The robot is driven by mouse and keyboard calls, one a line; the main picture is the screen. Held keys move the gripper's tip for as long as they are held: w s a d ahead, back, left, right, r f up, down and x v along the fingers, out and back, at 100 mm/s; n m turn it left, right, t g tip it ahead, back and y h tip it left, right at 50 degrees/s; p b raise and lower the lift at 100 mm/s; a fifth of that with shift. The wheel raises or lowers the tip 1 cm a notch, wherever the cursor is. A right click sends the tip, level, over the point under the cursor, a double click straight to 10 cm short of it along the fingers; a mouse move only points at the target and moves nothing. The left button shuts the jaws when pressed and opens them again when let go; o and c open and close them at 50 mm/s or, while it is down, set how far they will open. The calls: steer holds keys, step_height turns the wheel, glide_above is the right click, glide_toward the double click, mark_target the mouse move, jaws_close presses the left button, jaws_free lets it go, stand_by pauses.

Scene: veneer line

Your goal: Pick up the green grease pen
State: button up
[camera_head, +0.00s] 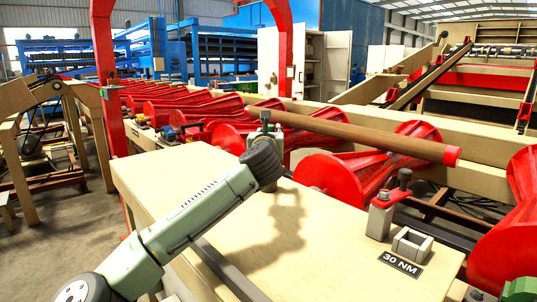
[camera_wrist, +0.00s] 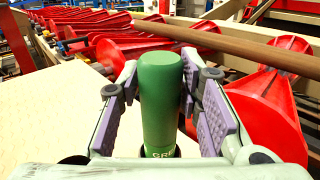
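The green grease pen (camera_wrist: 160,95) stands upright between my fingers in the wrist view. It is a thick green cylinder with the letters "GRE" showing low on its side. Its lower end is hidden behind my gripper's front edge. My gripper (camera_wrist: 160,78) has one purple-padded finger on each side of the pen. The fingertips are very close to its sides, but I cannot tell whether they press on it. In the head view my gripper (camera_head: 265,128) is above the far edge of the pale bench, and I cannot make out the pen there.
The pale bench (camera_head: 190,178) is largely bare. A metal clamp (camera_head: 388,208) and a square socket (camera_head: 411,244) marked "30 NM" are at its right. Red rollers (camera_head: 345,172) and a long brown log (camera_head: 360,137) lie just beyond. A green object (camera_head: 520,289) shows at bottom right.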

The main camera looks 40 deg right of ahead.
jaws_close()
steer(key=shift+r, duration=0.15)
stand_by(0.5)
